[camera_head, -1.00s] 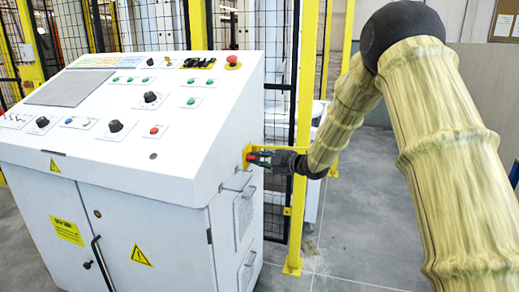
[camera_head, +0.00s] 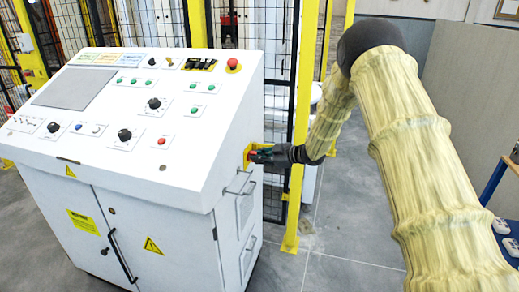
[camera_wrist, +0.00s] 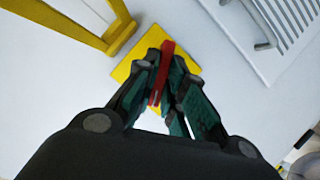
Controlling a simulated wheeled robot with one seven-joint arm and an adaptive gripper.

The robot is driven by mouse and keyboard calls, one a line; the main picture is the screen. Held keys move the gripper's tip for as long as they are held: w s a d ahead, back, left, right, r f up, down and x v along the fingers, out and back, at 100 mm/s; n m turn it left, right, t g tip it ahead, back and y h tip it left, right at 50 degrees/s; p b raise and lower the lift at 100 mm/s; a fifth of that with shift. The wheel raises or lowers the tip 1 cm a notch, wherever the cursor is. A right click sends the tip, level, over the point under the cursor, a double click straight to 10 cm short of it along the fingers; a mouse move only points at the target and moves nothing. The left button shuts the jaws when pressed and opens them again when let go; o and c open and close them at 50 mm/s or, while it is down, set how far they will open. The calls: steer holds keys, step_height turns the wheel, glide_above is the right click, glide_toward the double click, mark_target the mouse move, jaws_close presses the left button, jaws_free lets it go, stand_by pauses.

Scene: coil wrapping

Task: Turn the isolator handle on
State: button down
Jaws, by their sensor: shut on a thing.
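The isolator handle is a red bar (camera_wrist: 162,72) on a yellow plate (camera_wrist: 130,68) fixed to the side of the white control cabinet. In the wrist view my gripper (camera_wrist: 163,78) has its two green-padded fingers shut on the red handle, one on each side. The handle stands slightly tilted in that view. In the head view my gripper (camera_head: 258,154) reaches the cabinet's right side from the right, and the yellow plate (camera_head: 247,157) shows behind it. Most of the handle is hidden there by the fingers.
The white control cabinet (camera_head: 120,215) carries buttons, knobs and a red emergency stop (camera_head: 233,64) on its sloped top. A yellow post (camera_head: 301,130) and mesh fence stand just behind my gripper. A vent with a metal handle (camera_wrist: 265,40) is close by on the cabinet side.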

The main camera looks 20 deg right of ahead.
steer(key=shift+w+d+m+g+y+p, duration=0.1)
steer(key=shift+m+g+y+p, duration=0.45)
steer(key=shift+p, duration=1.1)
steer(key=shift+d+m+g+y+p, duration=0.15)
steer(key=shift+m+g+p, duration=0.5)
steer(key=shift+m+p, duration=0.8)
steer(key=shift+a, duration=0.15)
steer(key=c, duration=1.5)
jaws_free()
steer(key=v, duration=1.2)
